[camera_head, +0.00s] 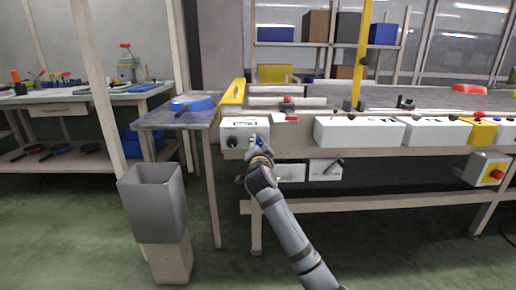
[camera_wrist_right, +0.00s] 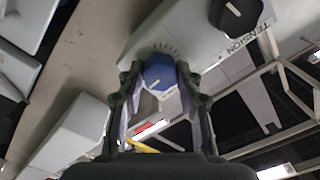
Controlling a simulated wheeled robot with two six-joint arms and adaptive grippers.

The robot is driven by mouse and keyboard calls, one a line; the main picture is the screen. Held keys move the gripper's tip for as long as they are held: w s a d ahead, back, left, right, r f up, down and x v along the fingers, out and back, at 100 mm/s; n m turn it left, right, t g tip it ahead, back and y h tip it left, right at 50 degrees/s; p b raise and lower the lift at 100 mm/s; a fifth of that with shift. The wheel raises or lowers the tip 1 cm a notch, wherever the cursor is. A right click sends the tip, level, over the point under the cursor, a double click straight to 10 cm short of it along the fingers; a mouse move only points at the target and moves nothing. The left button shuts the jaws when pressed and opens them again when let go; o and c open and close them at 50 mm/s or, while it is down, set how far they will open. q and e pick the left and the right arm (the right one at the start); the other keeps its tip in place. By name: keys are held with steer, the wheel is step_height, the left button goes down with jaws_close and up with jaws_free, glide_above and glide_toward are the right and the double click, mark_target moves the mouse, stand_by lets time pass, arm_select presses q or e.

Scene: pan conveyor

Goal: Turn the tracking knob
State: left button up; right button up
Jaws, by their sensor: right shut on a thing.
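A white control box (camera_head: 240,128) sits at the left end of the conveyor bench, with a black knob (camera_head: 232,142) on its front. To the right of it is a blue knob (camera_head: 258,139), partly hidden by my right gripper (camera_head: 257,150). In the right wrist view the blue knob (camera_wrist_right: 158,73) sits between the two fingertips of the right gripper (camera_wrist_right: 159,80), which is shut on it. A dial scale is printed around the blue knob; its name is not readable. The black knob (camera_wrist_right: 238,15) beside it is by the word TENSION. My left gripper is not in view.
A grey bin (camera_head: 154,200) stands on a post at the front left. A side table (camera_head: 170,120) with a blue pan (camera_head: 194,103) stands left of the bench. White boxes (camera_head: 358,132) line the bench front to the right. A yellow box with a red button (camera_head: 488,170) is at the far right.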

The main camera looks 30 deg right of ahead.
stand_by(0.4)
steer(key=o, duration=1.2)
steer(key=shift+c, duration=0.2)
steer(key=v, duration=1.2)
steer(key=shift+a, duration=0.1)
